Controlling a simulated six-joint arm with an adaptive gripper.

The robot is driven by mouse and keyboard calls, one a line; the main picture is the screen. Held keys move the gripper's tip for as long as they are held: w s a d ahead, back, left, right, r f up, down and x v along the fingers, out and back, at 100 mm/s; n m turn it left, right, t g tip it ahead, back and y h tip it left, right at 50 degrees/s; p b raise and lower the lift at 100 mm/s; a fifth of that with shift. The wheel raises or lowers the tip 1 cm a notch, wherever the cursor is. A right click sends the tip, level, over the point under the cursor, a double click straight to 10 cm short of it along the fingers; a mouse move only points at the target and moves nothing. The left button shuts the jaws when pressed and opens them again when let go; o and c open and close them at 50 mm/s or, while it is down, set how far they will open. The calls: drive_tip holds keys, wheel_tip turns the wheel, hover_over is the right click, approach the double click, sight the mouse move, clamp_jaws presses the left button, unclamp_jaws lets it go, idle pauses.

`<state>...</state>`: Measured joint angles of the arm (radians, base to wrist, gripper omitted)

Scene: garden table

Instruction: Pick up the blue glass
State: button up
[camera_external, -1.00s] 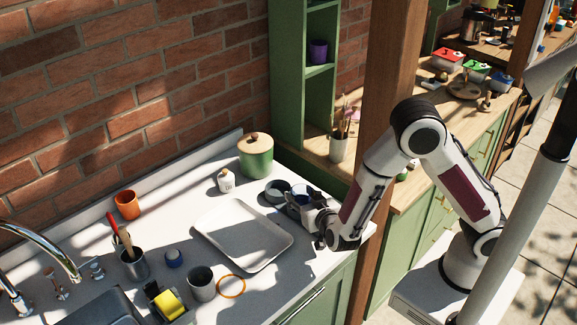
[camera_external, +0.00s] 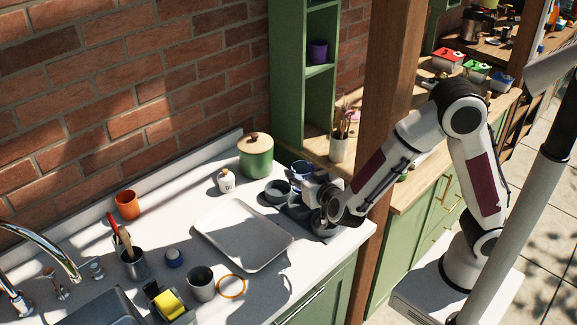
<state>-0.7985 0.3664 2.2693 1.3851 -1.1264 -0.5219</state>
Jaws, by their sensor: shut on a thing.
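The blue glass (camera_external: 300,168) is at the tip of my gripper (camera_external: 308,180), at the right end of the white counter. My gripper is shut on it and appears to hold it above the dark dishes there. The fingers and the lower part of the glass are small and partly hidden, so the exact contact cannot be made out.
Dark round dishes (camera_external: 276,191) stand under and beside my gripper. A white tray (camera_external: 243,262) lies to the left. A wooden post (camera_external: 385,110) rises close to my arm.

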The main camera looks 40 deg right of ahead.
drive_tip(key=shift+r, duration=0.5)
drive_tip(key=shift+d, duration=0.1)
idle(0.4)
